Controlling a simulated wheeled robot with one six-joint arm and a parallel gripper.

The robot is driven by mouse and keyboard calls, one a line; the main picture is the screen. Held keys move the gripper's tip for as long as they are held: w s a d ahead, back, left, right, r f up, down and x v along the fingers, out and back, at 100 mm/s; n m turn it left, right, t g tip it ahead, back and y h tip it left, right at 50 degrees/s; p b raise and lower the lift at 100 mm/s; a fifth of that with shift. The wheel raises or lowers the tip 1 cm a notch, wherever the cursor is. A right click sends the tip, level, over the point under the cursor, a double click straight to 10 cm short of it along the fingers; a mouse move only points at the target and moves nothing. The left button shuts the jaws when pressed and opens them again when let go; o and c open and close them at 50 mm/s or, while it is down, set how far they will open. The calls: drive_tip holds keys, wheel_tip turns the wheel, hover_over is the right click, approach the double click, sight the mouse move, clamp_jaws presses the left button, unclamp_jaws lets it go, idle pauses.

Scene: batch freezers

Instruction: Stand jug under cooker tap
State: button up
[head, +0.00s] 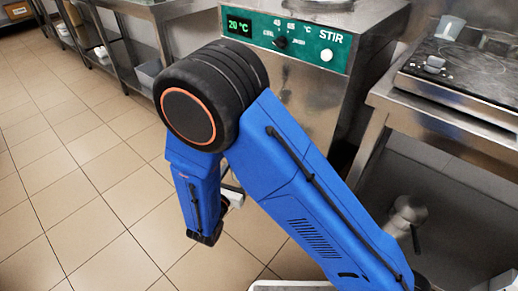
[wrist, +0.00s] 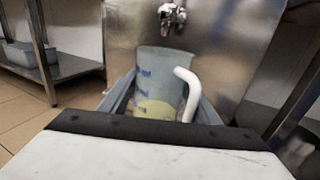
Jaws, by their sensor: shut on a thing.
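In the wrist view, a translucent pale jug (wrist: 158,72) with blue marks and a white handle (wrist: 188,92) stands upright between the grey-blue fingers of my gripper (wrist: 160,104), which are shut on it. Its lower part looks yellowish. The metal tap (wrist: 172,14) juts from the cooker's steel front, just above the jug's rim in the picture. I cannot tell how far apart they are in depth. In the head view, the cooker (head: 290,95) has a green panel. My blue arm hides the tap and jug there, and only a pale bit of my gripper (head: 232,194) shows.
A steel table (head: 372,100) with a hob (head: 465,65) stands to the right, with a metal vessel (head: 408,214) below it. A steel bench (head: 125,45) with a lower shelf stands at the back left. Tiled floor is clear to the left.

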drive_tip(key=shift+w+d+f, duration=0.15)
drive_tip(key=shift+w+d, duration=0.05)
drive_tip(key=x, duration=1.7)
drive_tip(key=shift+w+d+f, duration=0.1)
drive_tip(key=shift+w+f, duration=0.05)
drive_tip(key=shift+f, duration=1.65)
drive_tip(key=o, duration=1.2)
drive_tip(key=shift+f, duration=0.1)
drive_tip(key=shift+c, duration=0.2)
